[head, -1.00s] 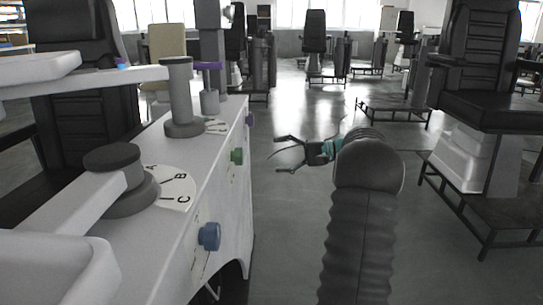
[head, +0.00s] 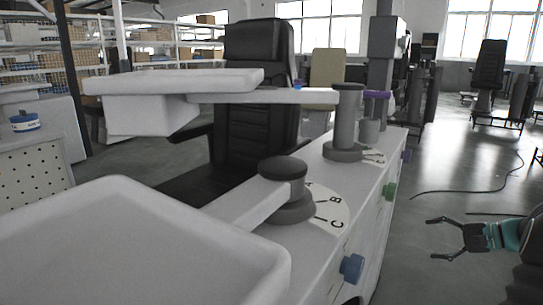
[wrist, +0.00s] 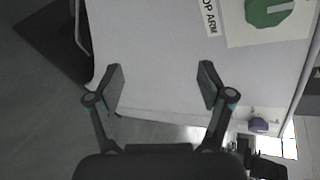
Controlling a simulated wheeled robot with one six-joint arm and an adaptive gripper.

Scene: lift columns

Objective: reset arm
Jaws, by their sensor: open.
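A white cabinet (head: 335,245) carries grey columns with white swing arms. The near column (head: 283,178) has a pale dial (head: 331,212) at its base with letters such as B and C. A farther column (head: 347,120) bears a long upper arm (head: 265,96). The cabinet's side has a blue knob (head: 351,267), a green knob (head: 389,191) and a purple knob (head: 406,156). My gripper (head: 433,239) is open and empty, right of the cabinet. In the wrist view my gripper (wrist: 161,72) faces the white panel, with the green knob (wrist: 268,10) above right beside a partly cut "OP ARM" label (wrist: 210,17).
A white tray (head: 130,245) fills the lower left. A black chair (head: 258,60) stands behind the cabinet. Shelves with boxes (head: 150,40) line the back left. A dark cable (head: 480,188) lies on the floor at right, which is otherwise fairly open.

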